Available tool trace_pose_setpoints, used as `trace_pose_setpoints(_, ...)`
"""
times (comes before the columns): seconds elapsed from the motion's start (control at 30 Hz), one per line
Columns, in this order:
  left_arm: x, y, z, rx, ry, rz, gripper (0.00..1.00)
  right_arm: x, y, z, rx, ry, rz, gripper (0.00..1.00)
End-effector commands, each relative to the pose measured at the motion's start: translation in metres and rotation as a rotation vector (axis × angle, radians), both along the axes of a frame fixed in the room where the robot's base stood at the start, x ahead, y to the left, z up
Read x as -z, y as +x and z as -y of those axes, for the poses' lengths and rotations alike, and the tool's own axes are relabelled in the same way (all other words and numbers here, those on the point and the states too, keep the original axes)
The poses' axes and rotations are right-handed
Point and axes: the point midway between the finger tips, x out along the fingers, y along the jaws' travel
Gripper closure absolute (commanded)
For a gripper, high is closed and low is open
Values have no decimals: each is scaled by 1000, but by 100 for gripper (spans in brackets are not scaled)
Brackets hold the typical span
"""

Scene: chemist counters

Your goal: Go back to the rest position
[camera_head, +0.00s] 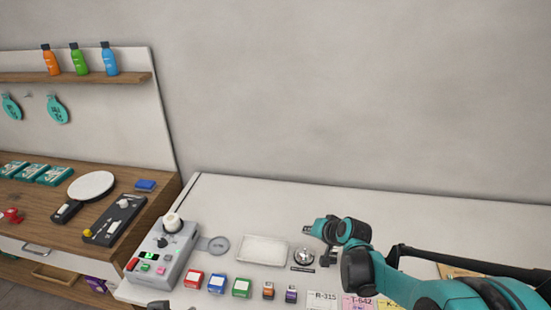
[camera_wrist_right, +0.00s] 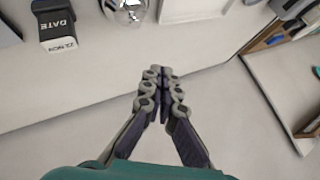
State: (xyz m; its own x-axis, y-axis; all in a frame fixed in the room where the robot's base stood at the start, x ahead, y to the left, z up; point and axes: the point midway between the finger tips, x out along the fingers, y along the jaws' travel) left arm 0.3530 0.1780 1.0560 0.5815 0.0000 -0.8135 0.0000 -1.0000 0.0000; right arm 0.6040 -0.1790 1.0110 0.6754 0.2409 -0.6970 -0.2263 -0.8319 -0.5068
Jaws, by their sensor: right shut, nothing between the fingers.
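My right arm comes in from the right in the head view, teal and black. My right gripper (camera_head: 308,229) is over the white counter, behind the silver bell (camera_head: 304,257). In the right wrist view its two fingers (camera_wrist_right: 159,72) meet at the tips, with nothing between them. The bell (camera_wrist_right: 125,8) and a black date stamp (camera_wrist_right: 57,25) lie beyond the fingertips there, apart from them. The stamp also stands beside the bell in the head view (camera_head: 327,258). A small dark grey part at the bottom edge may be my left gripper (camera_head: 158,305); its jaws cannot be made out.
The white counter (camera_head: 240,196) is clear along the back wall. A white tray (camera_head: 262,250), several small coloured boxes and a grey machine (camera_head: 160,254) stand left of my right arm. A wooden counter (camera_head: 135,172) adjoins on the left, under a bottle shelf (camera_head: 100,76).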

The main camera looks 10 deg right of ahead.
Motion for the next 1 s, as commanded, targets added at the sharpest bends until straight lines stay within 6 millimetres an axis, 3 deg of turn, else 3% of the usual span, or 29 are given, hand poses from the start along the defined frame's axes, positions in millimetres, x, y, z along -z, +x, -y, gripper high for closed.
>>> trace_pose_setpoints(0.17, 1, 0, 0, 0, 0, 0, 61, -13, -22, -4, -23, -44, -8, 100)
trace_pose_setpoints(0.4, 6, 0, 0, 0, 0, 0, 61, -42, -108, -13, -115, -221, -36, 100)
trace_pose_setpoints(0.7, 11, 0, 0, 0, 0, 0, 61, -41, -215, -8, -223, -444, -68, 100)
trace_pose_setpoints(0.83, 12, 0, 0, 0, 0, 0, 61, -35, -240, -3, -249, -501, -76, 100)
trace_pose_setpoints(1.0, 13, 0, 0, 0, 0, 0, 61, -32, -250, -1, -262, -528, -79, 100)
